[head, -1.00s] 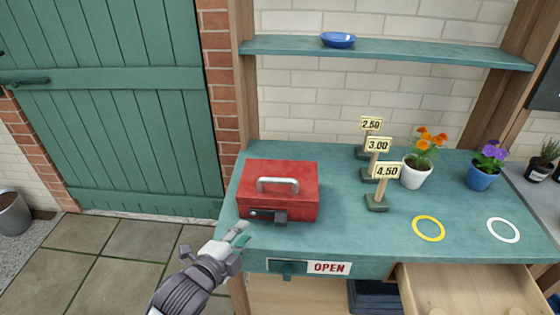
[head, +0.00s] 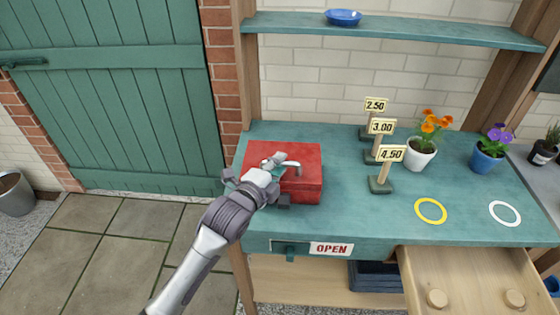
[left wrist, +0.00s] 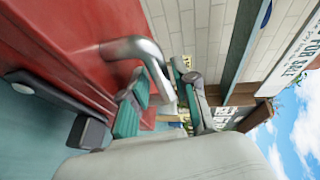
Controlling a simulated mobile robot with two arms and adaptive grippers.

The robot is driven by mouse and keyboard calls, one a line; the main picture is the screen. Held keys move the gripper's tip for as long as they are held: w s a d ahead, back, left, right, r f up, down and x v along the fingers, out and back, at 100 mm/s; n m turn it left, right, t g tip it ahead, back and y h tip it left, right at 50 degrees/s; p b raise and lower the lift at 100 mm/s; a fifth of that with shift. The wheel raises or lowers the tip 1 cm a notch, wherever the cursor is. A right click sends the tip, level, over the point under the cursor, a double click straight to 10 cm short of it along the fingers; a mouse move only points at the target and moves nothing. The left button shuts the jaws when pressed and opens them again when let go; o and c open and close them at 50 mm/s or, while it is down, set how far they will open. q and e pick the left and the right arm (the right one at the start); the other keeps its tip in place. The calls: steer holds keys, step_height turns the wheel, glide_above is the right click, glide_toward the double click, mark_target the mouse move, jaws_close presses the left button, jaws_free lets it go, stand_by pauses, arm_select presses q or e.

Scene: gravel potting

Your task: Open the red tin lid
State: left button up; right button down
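The red tin (head: 308,183) stands on the teal bench at its left end, with its lid (head: 305,152) down. The lid's metal handle (head: 296,166) stands upright on top. My left gripper (head: 274,161) is over the lid at the left part of the handle, and my wrist hides the tin's front left. In the left wrist view, the silver handle (left wrist: 135,46) runs down between my parted, teal-padded fingers (left wrist: 160,98). The fingers look open around it; a firm grip does not show. A dark latch (left wrist: 88,132) is on the tin's front. My right gripper is not in view.
Price signs (head: 382,155) stand right of the tin, with potted orange (head: 421,155) and purple (head: 487,158) flowers beyond. Yellow (head: 431,222) and white (head: 505,224) rings mark the bench. An open drawer (head: 470,268) juts out front right. A shelf (head: 400,34) runs above.

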arm_select(q)
steer(key=shift+w+d+f, duration=0.1)
steer(key=shift+w+d, duration=0.15)
steer(key=shift+w, duration=0.35)
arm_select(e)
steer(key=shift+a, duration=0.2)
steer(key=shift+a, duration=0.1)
arm_select(q)
jaws_close()
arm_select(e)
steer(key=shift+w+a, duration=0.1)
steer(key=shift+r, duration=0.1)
